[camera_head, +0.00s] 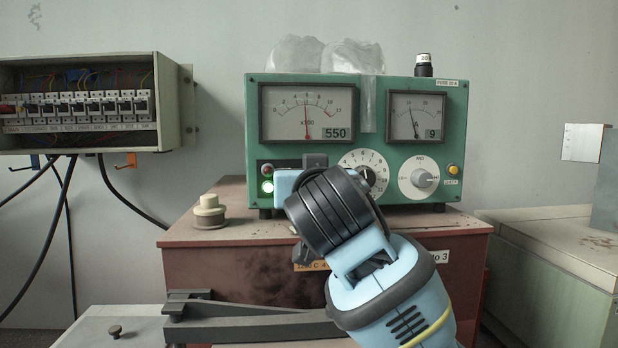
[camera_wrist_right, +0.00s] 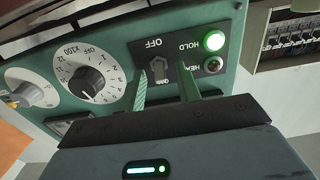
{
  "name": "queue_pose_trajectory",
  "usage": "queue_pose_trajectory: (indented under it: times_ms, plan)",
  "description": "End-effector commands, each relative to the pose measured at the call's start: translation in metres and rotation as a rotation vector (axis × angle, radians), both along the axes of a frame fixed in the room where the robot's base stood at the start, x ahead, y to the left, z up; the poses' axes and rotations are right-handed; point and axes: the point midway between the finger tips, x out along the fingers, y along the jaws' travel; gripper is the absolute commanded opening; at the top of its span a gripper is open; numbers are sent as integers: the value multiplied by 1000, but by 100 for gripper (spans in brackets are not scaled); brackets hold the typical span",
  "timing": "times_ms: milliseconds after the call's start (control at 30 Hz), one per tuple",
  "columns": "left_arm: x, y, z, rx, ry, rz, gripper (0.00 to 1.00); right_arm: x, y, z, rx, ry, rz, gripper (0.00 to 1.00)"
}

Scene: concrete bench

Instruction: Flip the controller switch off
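The green controller (camera_head: 357,90) stands on a brown cabinet, with two needle meters on its upper face. Its grey toggle switch (camera_wrist_right: 157,67) sits on a black plate between OFF and ON labels in the right wrist view. I cannot tell clearly which way the lever leans. My right gripper (camera_wrist_right: 164,88) is open, with one finger on each side of the switch. Whether a finger touches it is unclear. In the head view my right wrist hides the switch. The lamp beside HOLD (camera_wrist_right: 214,41) glows green. My left gripper is not in view.
Two round knobs sit close by: a black one (camera_head: 365,175) and a grey one (camera_head: 422,179). A breaker box (camera_head: 170,103) hangs on the left wall. A cream stopper-like object (camera_head: 209,211) stands on the brown cabinet (camera_head: 230,262). Clear plastic lies over the controller.

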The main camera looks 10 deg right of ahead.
Motion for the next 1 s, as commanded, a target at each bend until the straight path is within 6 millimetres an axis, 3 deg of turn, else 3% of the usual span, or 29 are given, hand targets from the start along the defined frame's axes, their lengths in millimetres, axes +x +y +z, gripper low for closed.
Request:
queue_pose_trajectory:
  times_ms: [67, 333, 733, 1000]
  plan:
    - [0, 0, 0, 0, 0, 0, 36, 0, 0, 0, 0, 0, 0, 34]
    - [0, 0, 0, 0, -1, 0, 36, 0, 0, 0, 0, 0, 0, 0]
    - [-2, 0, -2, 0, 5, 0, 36, 0, 1, -9, 3, -122, 2, 0]
    - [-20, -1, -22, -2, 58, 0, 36, 3, 0, -21, 5, -323, 2, 0]
